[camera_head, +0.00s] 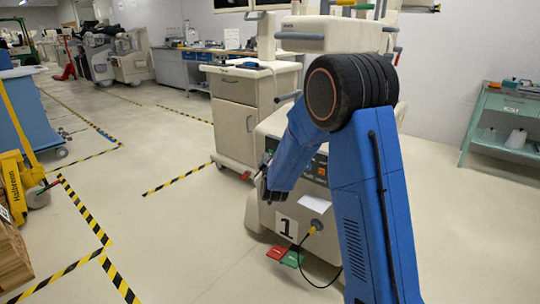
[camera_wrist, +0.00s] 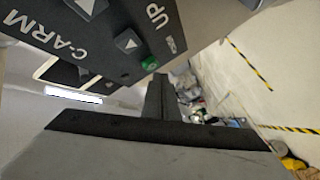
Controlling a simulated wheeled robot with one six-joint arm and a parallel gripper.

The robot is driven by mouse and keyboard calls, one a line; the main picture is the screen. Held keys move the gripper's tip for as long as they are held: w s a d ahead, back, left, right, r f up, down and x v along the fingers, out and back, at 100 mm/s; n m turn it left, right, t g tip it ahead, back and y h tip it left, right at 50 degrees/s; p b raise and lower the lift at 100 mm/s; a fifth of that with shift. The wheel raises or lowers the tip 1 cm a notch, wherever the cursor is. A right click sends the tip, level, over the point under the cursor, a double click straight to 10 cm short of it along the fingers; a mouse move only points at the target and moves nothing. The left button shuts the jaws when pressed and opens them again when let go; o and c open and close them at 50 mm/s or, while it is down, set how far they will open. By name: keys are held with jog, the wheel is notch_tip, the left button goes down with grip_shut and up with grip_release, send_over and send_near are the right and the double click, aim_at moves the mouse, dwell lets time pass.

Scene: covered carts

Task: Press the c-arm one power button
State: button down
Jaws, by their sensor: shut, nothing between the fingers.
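The c-arm machine marked 1 (camera_head: 286,226) stands in front of me. Its dark control panel (camera_head: 318,172) is partly hidden behind my blue arm. The wrist view shows the panel (camera_wrist: 110,40) close up, with the words C-ARM and UP, white arrow buttons (camera_wrist: 128,42) and a small round green button (camera_wrist: 149,63) near its lower edge. I cannot read whether any button is marked power. My gripper (camera_wrist: 162,90) is shut and empty, its tips just below the green button in the picture. Contact cannot be told. In the head view my gripper (camera_head: 267,191) is at the panel's left side.
A beige drawer cart (camera_head: 235,118) stands behind the machine to the left. Red (camera_head: 277,252) and green (camera_head: 292,258) pedals lie on the floor at its base, and a black cable (camera_head: 325,283) with a yellow plug hangs in front.

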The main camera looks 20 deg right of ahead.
jog(key=shift+s+a, duration=0.1)
jog(key=shift+s+a, duration=0.85)
jog(key=shift+a, duration=0.3)
jog(key=shift+s+a, duration=0.85)
jog(key=shift+a, duration=0.3)
jog(key=shift+r, duration=0.1)
jog(key=s+d+r+m+g+y, duration=0.1)
jog(key=s+r+m+g+y, duration=0.2)
jog(key=s, duration=0.7)
jog(key=s+d+r+g+y, duration=0.15)
jog(key=s+r, duration=0.35)
jog(key=s, duration=0.5)
jog(key=s+d+f+m+g, duration=0.1)
jog(key=s+d+g, duration=0.1)
jog(key=s, duration=0.9)
jog(key=s+d+m+g+h, duration=0.1)
jog(key=s+d+m+g, duration=0.1)
jog(key=s, duration=0.9)
jog(key=s+d+f+m+g+h, duration=0.1)
jog(key=s+d+m+g, duration=0.1)
jog(key=s, duration=0.9)
jog(key=shift+s+f+g, duration=0.3)
jog(key=shift+s+g, duration=0.1)
jog(key=shift+g, duration=0.45)
jog(key=shift+d, duration=0.1)
